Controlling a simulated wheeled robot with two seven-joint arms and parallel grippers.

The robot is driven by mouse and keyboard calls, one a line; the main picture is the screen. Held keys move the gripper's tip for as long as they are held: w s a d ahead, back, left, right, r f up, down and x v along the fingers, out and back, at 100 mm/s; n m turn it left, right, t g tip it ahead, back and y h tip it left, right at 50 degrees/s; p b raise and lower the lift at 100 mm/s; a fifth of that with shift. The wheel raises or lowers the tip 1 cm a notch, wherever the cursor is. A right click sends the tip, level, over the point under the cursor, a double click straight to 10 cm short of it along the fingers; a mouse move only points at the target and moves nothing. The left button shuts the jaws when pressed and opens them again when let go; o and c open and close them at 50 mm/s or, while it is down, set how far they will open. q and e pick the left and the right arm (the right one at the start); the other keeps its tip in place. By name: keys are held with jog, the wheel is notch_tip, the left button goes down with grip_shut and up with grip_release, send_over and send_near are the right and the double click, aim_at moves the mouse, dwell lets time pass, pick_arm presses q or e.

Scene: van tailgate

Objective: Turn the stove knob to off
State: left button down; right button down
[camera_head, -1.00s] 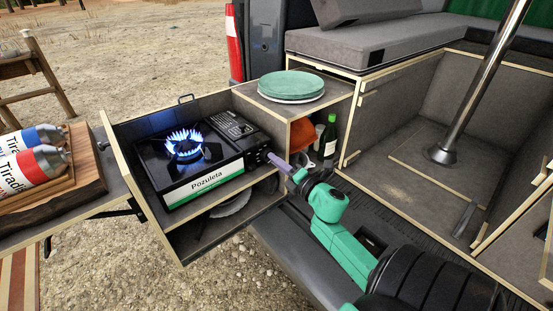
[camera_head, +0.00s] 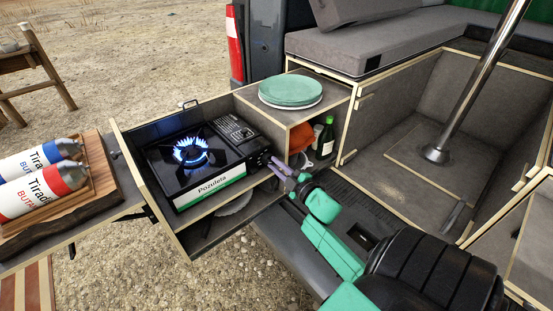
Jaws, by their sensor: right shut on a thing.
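The black camping stove (camera_head: 215,180) with its "Pozuleta" label sits in the pulled-out drawer, and a blue flame (camera_head: 190,151) burns on its burner. The stove knob is on the right end of the stove front, mostly hidden by my right gripper's fingers. My right gripper (camera_head: 278,165), with purple-grey fingers on a green wrist, reaches in from the lower right and is shut on the knob. My left gripper is not in view.
Green and white plates (camera_head: 290,90) lie on the cabinet top right of the stove. A green bottle (camera_head: 325,138) and an orange item (camera_head: 300,138) stand below. Two gas canisters (camera_head: 40,192) lie on a wooden board (camera_head: 93,213) at left. The drawer wall (camera_head: 150,193) edges the stove.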

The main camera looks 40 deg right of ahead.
jog(key=m+p, duration=0.5)
jog(key=m, duration=0.6)
jog(key=shift+a+p, duration=0.1)
jog(key=shift+p, duration=0.2)
jog(key=shift+f, duration=0.1)
jog(key=c, duration=0.9)
grip_release()
jog(key=shift+o, duration=0.2)
jog(key=s, duration=1.4)
jog(key=shift+s+a+b, duration=0.15)
jog(key=shift+s+b, duration=0.15)
